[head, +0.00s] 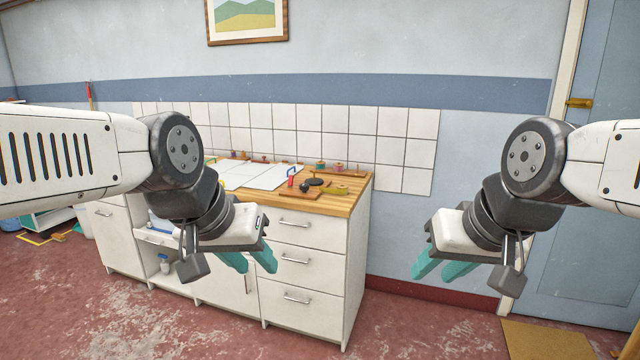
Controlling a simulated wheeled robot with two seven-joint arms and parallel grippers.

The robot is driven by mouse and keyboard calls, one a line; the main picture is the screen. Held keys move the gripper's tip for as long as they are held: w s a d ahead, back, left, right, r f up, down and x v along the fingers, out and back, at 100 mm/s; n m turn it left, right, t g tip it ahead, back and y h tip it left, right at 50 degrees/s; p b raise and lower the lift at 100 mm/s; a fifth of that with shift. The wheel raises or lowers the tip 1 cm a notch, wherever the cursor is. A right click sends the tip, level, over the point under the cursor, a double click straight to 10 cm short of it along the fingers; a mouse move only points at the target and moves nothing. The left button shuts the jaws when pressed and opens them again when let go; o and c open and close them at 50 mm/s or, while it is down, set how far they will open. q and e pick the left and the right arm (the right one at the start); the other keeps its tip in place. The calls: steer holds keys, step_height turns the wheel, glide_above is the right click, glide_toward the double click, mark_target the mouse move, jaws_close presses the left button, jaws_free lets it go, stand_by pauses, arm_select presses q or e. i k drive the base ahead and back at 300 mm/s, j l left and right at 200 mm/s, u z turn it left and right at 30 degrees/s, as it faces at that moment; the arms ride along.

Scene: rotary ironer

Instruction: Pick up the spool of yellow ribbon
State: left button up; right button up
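Several small spool-like items stand along the back of the wooden worktop (345,200). A green one (320,165) and a pinkish one (339,167) are at the back right. They are too small for me to tell which, if any, is the spool of yellow ribbon. My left gripper (255,266) hangs in front of the cabinet drawers with its teal fingers apart and nothing between them. My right gripper (434,276) is to the right of the cabinet, in front of the wall, also with fingers apart and empty.
White sheets (255,175) and a small board (301,194) with a red-handled tool (291,177) lie on the worktop. White drawers (308,265) are below it. A tiled wall (365,120) stands behind. A door (590,200) and mat (545,340) are at right.

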mark_target(342, 189)
steer(key=i+z, duration=0.1)
steer(key=i, duration=0.5)
steer(key=i+z, duration=0.1)
steer(key=i, duration=0.45)
steer(key=i+j+z, duration=0.1)
steer(key=i, duration=0.5)
steer(key=i+j+z, duration=0.15)
steer(key=i, duration=0.4)
